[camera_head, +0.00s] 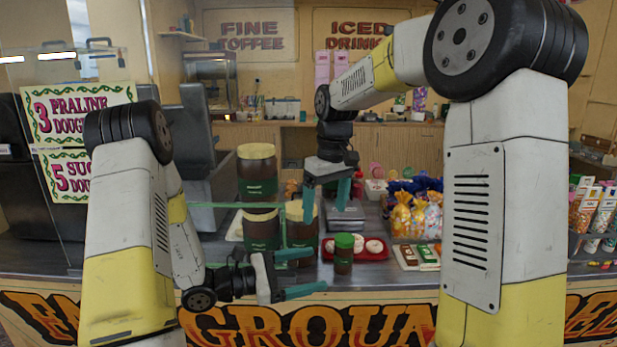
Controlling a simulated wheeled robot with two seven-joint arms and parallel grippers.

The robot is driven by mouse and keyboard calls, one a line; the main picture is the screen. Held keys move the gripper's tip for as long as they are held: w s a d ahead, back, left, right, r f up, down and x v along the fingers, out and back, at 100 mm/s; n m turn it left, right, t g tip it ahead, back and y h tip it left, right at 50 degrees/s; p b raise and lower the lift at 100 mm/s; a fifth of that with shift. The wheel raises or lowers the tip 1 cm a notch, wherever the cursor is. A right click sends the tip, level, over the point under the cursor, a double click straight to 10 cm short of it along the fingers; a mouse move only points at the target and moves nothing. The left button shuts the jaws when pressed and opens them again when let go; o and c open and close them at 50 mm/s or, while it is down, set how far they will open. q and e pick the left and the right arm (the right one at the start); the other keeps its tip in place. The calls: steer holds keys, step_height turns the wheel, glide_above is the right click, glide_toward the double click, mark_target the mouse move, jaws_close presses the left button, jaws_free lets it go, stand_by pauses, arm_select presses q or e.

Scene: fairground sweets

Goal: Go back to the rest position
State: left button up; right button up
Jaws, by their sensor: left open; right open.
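My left gripper (302,273) is low at the counter's front edge, with its teal fingers spread and nothing between them. My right gripper (326,200) is higher, above the counter, pointing down with its teal fingers apart and empty. Just right of the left gripper stands a small brown jar with a green lid (343,254), upright. Its right neighbour is a red tray (376,255) with pale round pieces on it. Neither gripper is seen holding anything.
Large brown jars with tan lids (257,172) stand behind the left gripper. Bagged sweets (416,216) and chocolate bars (419,257) are on the right. A grey scale-like object (345,218) sits behind the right gripper. A clear screen and price signs (82,115) are at left.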

arm_select(q)
steer(key=s+a+r+m+g+y, duration=0.1)
steer(key=s+r+m+g+y, duration=0.25)
steer(key=s+m, duration=0.3)
steer(key=s+r+m+g+y, duration=0.35)
steer(key=s+r+m, duration=0.2)
steer(key=s, duration=0.25)
steer(key=s+a+r+m+t+y, duration=0.1)
steer(key=a+r+m+t+y, duration=0.6)
steer(key=a, duration=0.6)
steer(key=shift+s+r+t+y, duration=0.3)
steer(key=shift+s+y, duration=0.1)
arm_select(e)
steer(key=s+d+r+m+t, duration=0.1)
steer(key=s+d, duration=0.4)
steer(key=s, duration=0.6)
steer(key=s+d+r+m+t+y, duration=0.1)
steer(key=s+d+m+t, duration=0.3)
steer(key=s, duration=0.7)
steer(key=shift+s+d+r+m, duration=0.35)
steer(key=shift+d+r+m, duration=0.3)
steer(key=shift+m, duration=0.25)
